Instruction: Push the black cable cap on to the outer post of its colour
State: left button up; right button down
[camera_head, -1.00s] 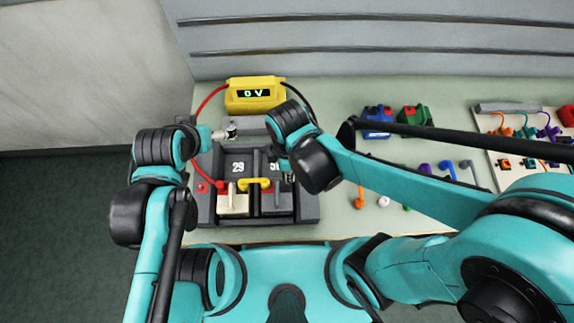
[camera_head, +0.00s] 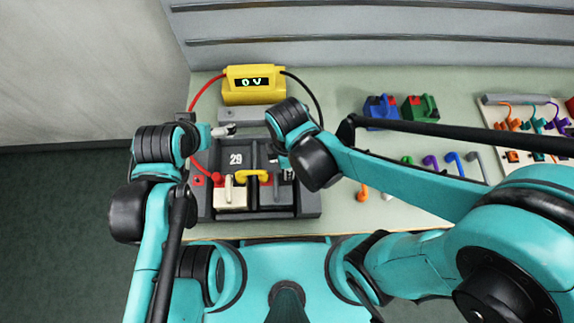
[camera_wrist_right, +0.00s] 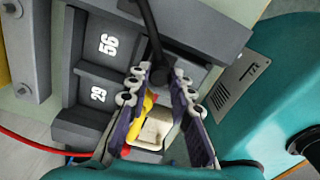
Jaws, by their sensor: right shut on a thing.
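My right gripper (camera_wrist_right: 163,78) is shut on the black cable cap (camera_wrist_right: 161,76), whose black cable runs up in the right wrist view. The cap is over or at the dark battery block (camera_wrist_right: 195,72); whether it touches the post is hidden by the fingers. In the head view my right gripper (camera_head: 288,173) covers the cap and the dark block's outer post. The cream block (camera_head: 230,198) has a red cap (camera_head: 217,179) at its left, and a yellow link (camera_head: 253,175) spans both blocks. My left gripper (camera_head: 224,131) is above the holder's back left; its jaws are unclear.
The yellow meter (camera_head: 254,84) reads 0 V behind the dark holder (camera_head: 310,205). A pale board (camera_head: 515,102) with coloured cables lies far right.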

dwell(0.9)
jog(key=shift+f+b, duration=0.95)
jog(key=shift+b, duration=0.05)
jog(key=c, duration=0.8)
grip_release()
notch_tip(320, 180, up, 9)
jog(key=p, duration=0.7)
jog(key=shift+f+p, duration=0.1)
jog(key=shift+p, duration=0.3)
jog(key=shift+f, duration=0.1)
